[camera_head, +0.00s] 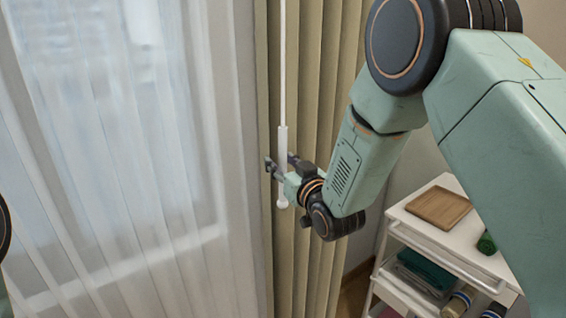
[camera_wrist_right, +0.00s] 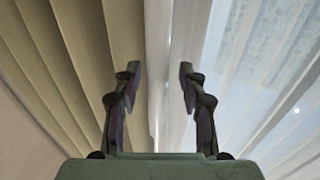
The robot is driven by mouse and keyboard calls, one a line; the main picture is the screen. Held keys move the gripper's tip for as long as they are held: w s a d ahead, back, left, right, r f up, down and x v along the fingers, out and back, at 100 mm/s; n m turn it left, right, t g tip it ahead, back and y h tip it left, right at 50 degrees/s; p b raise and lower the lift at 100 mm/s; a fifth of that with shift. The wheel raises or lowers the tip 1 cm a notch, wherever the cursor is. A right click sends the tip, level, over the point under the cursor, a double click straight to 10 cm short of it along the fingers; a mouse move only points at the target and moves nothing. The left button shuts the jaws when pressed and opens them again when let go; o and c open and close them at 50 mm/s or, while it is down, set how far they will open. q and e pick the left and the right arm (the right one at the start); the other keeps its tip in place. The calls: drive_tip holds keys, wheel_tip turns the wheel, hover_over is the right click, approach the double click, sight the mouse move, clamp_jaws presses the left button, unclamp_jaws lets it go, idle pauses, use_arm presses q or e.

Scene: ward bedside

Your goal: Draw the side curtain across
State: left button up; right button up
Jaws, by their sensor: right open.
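The beige side curtain (camera_head: 309,80) hangs in gathered folds at the right of the window. It also shows on the left of the right wrist view (camera_wrist_right: 75,50). A white wand (camera_head: 282,90) with a thicker handle hangs in front of it. My right gripper (camera_head: 280,161) is at the wand's handle, with its fingers on either side. In the wrist view the fingers (camera_wrist_right: 158,75) stand apart, and a pale upright strip (camera_wrist_right: 157,40) runs between them. I cannot tell whether a finger touches the wand. My left gripper is out of view.
A sheer white curtain (camera_head: 120,150) covers the bright window at the left. A white trolley (camera_head: 415,222) stands at the lower right, with a wooden tray (camera_head: 438,207) on top and folded cloths and rolls below. My right arm spans the right side.

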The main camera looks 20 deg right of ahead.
drive_tip(key=shift+w+a+f, duration=0.1)
drive_tip(key=shift+w+a, duration=0.15)
drive_tip(key=shift+a, duration=0.05)
drive_tip(key=shift+c, duration=0.5)
drive_tip(key=shift+s+d, duration=0.15)
drive_tip(key=shift+d, duration=0.6)
drive_tip(key=c, duration=0.4)
drive_tip(key=shift+a, duration=0.1)
drive_tip(key=shift+c, duration=0.9)
drive_tip(key=shift+a, duration=0.45)
clamp_jaws()
drive_tip(key=shift+d, duration=0.35)
drive_tip(key=shift+a, duration=0.1)
